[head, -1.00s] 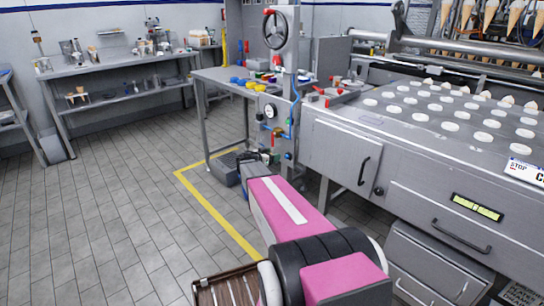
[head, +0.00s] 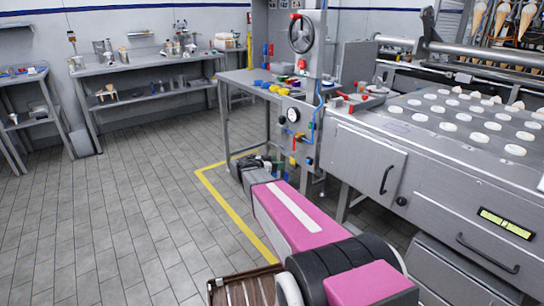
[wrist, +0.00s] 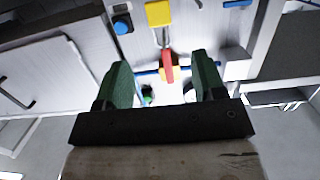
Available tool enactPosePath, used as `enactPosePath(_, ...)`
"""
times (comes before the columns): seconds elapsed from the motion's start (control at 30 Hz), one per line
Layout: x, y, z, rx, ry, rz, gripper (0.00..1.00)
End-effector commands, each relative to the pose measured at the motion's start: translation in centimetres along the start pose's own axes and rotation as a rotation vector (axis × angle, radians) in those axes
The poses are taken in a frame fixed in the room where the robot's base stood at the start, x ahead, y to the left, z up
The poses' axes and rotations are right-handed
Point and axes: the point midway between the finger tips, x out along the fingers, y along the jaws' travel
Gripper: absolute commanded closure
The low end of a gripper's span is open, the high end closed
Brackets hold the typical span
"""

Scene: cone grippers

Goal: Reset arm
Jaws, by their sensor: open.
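My gripper (wrist: 162,72) shows in the wrist view with its two dark green fingers apart and nothing between them. Beyond the fingers is a grey machine panel with a red and yellow valve handle (wrist: 168,70). The gap between fingers and panel is hard to judge. In the head view, my pink and black arm stretches forward from the lower right, low in front of the machine's valve column (head: 297,130). The gripper end is small and dark there, and its fingers are hard to make out.
The large grey machine (head: 450,180) with white discs on top fills the right. A side table (head: 245,78) with coloured parts stands behind the column. A brown slatted tray (head: 245,287) is at the bottom. Open tiled floor (head: 110,210) lies to the left.

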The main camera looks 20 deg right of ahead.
Motion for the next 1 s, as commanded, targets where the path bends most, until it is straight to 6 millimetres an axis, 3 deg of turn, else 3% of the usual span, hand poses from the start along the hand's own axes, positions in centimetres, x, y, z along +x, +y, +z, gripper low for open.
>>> enactPosePath(0.23, -0.5, 1.5, 0.7, -0.06, -0.064, 0.02, 0.37)
enactPosePath(0.47, -2.6, 6.7, 4.0, -0.319, -0.355, 0.037, 0.37)
enactPosePath(0.77, -8.7, 13.2, 8.6, -0.697, -0.823, -0.173, 0.37)
enactPosePath(1.0, -15.1, 16.8, 10.6, -0.909, -1.108, -0.532, 0.37)
